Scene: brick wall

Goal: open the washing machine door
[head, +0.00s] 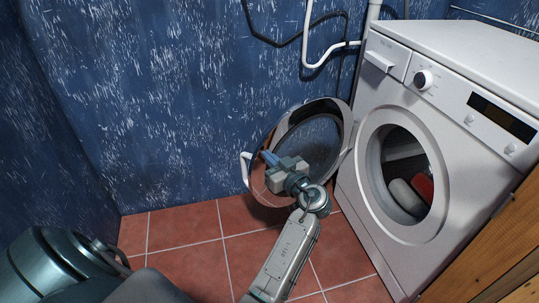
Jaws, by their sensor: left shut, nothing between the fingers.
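The white washing machine (360,185) stands on the right. Its round door (322,140) is swung wide open to the left, hinged at the left side of the opening, with a white handle (245,168) at its far left edge. The round drum opening (405,170) is uncovered. My right gripper is not in view.
Grey and red items (422,188) lie inside the drum. A blue wall (170,100) with a white pipe (306,40) stands behind. A wooden panel (490,255) is at the lower right. Red floor tiles (185,225) lie clear left of the door.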

